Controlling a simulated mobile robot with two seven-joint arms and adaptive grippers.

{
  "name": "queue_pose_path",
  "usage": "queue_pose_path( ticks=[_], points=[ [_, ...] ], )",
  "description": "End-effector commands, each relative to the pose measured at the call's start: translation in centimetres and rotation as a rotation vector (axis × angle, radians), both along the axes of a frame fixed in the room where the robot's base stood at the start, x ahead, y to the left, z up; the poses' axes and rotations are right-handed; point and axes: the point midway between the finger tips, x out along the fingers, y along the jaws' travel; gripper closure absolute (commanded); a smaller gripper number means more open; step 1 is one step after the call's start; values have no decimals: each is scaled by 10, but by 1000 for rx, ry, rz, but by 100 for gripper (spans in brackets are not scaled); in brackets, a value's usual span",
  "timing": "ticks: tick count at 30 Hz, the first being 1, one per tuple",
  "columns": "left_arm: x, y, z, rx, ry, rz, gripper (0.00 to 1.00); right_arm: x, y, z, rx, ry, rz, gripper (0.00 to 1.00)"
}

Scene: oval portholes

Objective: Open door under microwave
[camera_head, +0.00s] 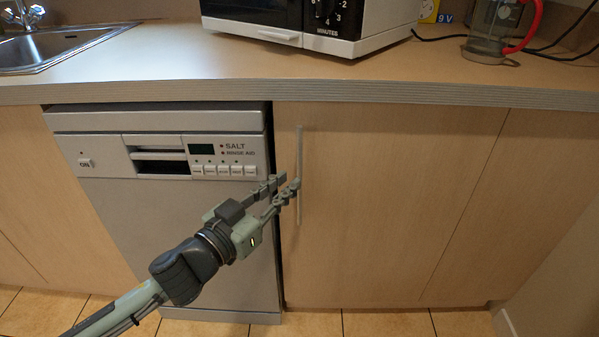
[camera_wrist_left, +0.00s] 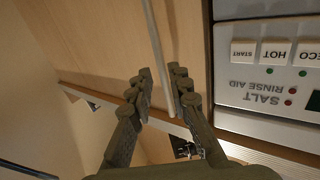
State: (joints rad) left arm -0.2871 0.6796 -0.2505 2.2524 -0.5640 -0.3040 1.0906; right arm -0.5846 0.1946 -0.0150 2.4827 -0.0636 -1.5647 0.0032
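The light wood door (camera_head: 385,210) under the microwave (camera_head: 310,22) looks closed, flush with the cabinet front. Its thin vertical bar handle (camera_head: 299,150) is near the door's left edge. My left gripper (camera_head: 283,188) is at the handle's middle height. In the left wrist view, the handle (camera_wrist_left: 153,35) runs between the two fingertips (camera_wrist_left: 160,75). The fingers are apart, with a small gap beside the bar; whether either finger touches it I cannot tell. My right gripper is not in view.
A grey dishwasher (camera_head: 180,235) stands directly left of the door, behind my left arm. The counter (camera_head: 150,75) overhangs above, with a sink (camera_head: 50,45) at left and a red-handled jug (camera_head: 490,35) at right. The tiled floor (camera_head: 380,323) in front shows no obstacles.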

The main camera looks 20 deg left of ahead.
Motion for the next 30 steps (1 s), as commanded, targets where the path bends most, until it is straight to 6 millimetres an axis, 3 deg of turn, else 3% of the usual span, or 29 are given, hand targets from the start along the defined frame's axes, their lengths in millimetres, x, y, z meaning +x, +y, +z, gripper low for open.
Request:
queue_pose_path(
  ticks=[6, 12, 22, 27, 30],
  points=[
    [33, -9, 2, 3, -2, 2, 82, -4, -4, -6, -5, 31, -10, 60],
    [50, -15, 0, 0, 1, 3, 82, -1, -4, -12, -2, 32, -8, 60],
    [54, -16, -1, 1, 2, 3, 82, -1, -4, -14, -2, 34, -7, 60],
    [54, -16, -1, 1, 3, 3, 100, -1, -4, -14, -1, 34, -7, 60],
    [54, -16, -1, 1, 3, 3, 100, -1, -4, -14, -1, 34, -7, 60]
  ],
)
